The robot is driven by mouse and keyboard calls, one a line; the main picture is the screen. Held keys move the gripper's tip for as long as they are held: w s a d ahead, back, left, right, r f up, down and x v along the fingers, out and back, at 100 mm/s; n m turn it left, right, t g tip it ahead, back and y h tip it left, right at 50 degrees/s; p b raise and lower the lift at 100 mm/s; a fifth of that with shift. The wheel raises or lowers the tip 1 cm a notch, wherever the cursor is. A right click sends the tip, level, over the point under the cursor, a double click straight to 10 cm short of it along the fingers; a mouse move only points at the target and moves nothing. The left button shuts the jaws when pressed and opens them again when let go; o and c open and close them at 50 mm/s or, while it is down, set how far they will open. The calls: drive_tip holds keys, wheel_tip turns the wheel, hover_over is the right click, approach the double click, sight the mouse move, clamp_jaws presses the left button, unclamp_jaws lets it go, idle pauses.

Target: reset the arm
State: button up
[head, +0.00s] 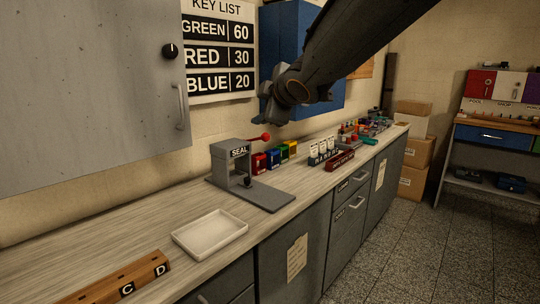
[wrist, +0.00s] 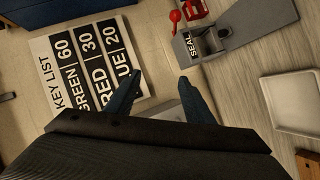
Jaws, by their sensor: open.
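My arm (head: 340,45) reaches in from the top right of the head view. My gripper (head: 270,107) hangs in the air in front of the wall, above the counter and the seal press. In the wrist view my gripper (wrist: 160,78) has its two blue fingers spread apart with nothing between them. Its fingers touch nothing that I can see.
Below are the grey seal press (head: 231,167) with a red-knobbed lever, a white tray (head: 212,232), a wooden rack (head: 115,281) and several coloured boxes (head: 274,157). A grey cabinet (head: 85,90) hangs left, a blue one (head: 285,35) behind my arm. The key list (head: 220,50) is on the wall.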

drive_tip(key=s+d+f+m+g+h+p, duration=0.25)
drive_tip(key=s+d+f+m, duration=0.25)
drive_tip(key=d+f, duration=0.3)
drive_tip(key=s+d+f+m+g+h+p, duration=0.1)
drive_tip(key=s+d+f+m+g+h, duration=0.15)
drive_tip(key=s+d+f+m, duration=0.35)
drive_tip(key=s+d+f+m+g+p, duration=0.1)
drive_tip(key=s+d+f+m+g, duration=0.1)
drive_tip(key=s, duration=0.5)
drive_tip(key=s+d+f+m+g+p, duration=0.1)
drive_tip(key=s+d+f+m+g, duration=0.2)
drive_tip(key=s+f, duration=0.2)
drive_tip(key=s+d+f+m+g+p, duration=0.1)
drive_tip(key=s+d+f+m+g, duration=0.1)
drive_tip(key=s, duration=0.9)
wheel_tip(320, 180, down, 2)
drive_tip(key=shift+s+d+f+g+h, duration=0.2)
drive_tip(key=shift+d+g+h, duration=0.1)
drive_tip(key=shift+d, duration=0.25)
